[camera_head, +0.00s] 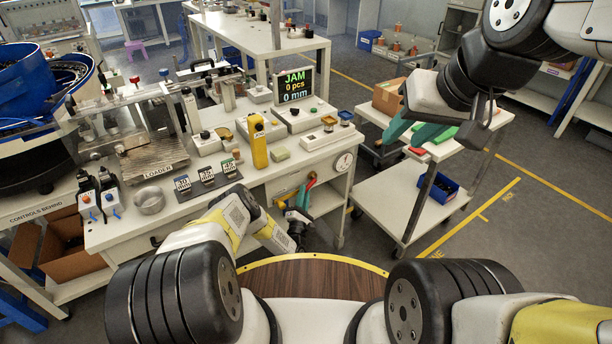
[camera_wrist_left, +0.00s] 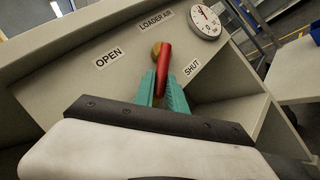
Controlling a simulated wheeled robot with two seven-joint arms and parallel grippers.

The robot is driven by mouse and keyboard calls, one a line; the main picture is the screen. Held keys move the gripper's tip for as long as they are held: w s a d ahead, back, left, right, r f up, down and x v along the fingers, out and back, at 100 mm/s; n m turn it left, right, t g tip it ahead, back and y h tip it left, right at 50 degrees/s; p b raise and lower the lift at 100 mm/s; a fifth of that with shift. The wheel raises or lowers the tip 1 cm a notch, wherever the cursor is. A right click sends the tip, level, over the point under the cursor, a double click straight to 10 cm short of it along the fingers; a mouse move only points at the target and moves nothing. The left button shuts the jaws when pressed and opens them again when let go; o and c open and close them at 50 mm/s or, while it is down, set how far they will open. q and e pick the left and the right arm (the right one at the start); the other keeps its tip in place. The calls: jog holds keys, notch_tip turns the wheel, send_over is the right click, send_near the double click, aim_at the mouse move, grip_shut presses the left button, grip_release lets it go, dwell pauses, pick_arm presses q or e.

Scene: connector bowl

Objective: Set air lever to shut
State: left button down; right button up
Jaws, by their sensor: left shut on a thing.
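The red air lever (camera_wrist_left: 163,68) hangs from a brass pivot on the bench's front panel, under the label LOADER AIR. It points down in the left wrist view, between the label OPEN (camera_wrist_left: 108,54) on the left and the label SHUT (camera_wrist_left: 192,67) on the right. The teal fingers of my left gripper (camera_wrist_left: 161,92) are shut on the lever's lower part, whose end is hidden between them. In the head view my left gripper (camera_head: 298,212) is at the bench's right front, below the lever (camera_head: 311,181). My right gripper (camera_head: 412,132) is open and empty above the white cart.
A round gauge (camera_wrist_left: 205,22) sits right of the lever. An open shelf lies below the panel. The white cart (camera_head: 430,208) stands to the right, with a cardboard box (camera_head: 388,97) on top and a blue bin (camera_head: 438,187) below. A monitor (camera_head: 294,85) reads JAM.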

pick_arm(q)
jog(key=c, duration=1.4)
grip_release()
jog(key=shift+o, duration=0.2)
jog(key=shift+s, duration=0.1)
jog(key=d+v, duration=0.1)
jog(key=v, duration=0.6)
jog(key=shift+s+a+f, duration=0.2)
jog(key=shift+s+a, duration=0.1)
jog(key=shift+a, duration=0.25)
